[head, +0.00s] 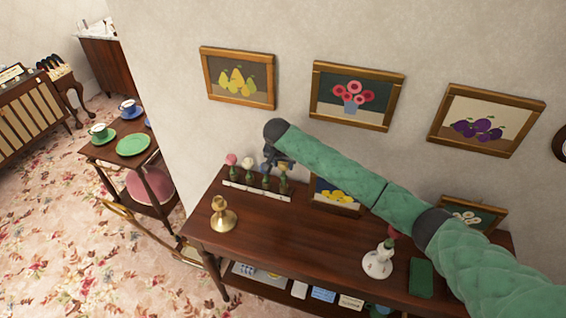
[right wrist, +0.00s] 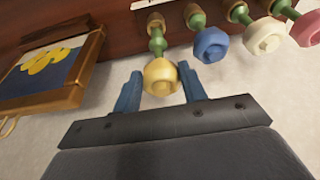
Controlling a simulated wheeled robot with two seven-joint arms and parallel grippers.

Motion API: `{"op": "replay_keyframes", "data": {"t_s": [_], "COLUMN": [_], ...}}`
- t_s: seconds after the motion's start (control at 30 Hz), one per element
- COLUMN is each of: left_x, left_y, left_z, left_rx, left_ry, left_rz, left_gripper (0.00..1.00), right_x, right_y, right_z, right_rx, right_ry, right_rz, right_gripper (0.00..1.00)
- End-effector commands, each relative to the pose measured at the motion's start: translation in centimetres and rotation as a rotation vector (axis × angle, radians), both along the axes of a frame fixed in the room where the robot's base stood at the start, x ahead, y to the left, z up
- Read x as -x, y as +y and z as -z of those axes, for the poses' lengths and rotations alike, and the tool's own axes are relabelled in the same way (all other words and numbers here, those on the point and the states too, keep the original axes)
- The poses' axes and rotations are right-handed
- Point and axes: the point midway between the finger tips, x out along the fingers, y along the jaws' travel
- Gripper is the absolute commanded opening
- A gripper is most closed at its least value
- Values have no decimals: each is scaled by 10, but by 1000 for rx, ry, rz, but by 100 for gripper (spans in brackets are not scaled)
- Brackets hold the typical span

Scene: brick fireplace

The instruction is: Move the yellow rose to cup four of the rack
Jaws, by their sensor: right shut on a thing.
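The yellow rose (right wrist: 160,76) is between the two fingers of my right gripper (right wrist: 160,88) in the right wrist view, and the gripper is shut on it. Its green stem reaches into the brown cup at the end of the rack (right wrist: 158,3); whether it is fully seated I cannot tell. In the head view the rack (head: 257,191) stands on the sideboard against the wall, with the yellow rose (head: 283,168) at its right end. A blue rose (right wrist: 211,44), a white rose (right wrist: 264,35) and a pink rose (right wrist: 307,29) stand in the other cups. My left gripper is not in view.
On the sideboard (head: 290,240) are a brass candlestick (head: 222,216), a white vase (head: 378,263) and a dark green item (head: 421,278). A framed yellow-flower picture (head: 335,197) stands right of the rack. My right arm spans above the sideboard. The middle top is clear.

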Motion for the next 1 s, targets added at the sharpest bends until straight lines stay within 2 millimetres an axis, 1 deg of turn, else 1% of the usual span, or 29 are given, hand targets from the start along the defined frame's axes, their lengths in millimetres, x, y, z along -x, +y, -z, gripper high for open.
{"op": "replay_keyframes", "data": {"t_s": [0.37,1.0], "left_x": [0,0], "left_y": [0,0], "left_z": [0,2], "left_rx": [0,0], "left_ry": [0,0], "left_rz": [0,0], "left_gripper": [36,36], "right_x": [0,0], "right_y": [0,1], "right_z": [0,12], "right_rx": [-1,-2], "right_ry": [0,0], "right_rz": [-1,-2], "right_gripper": [25,25]}}
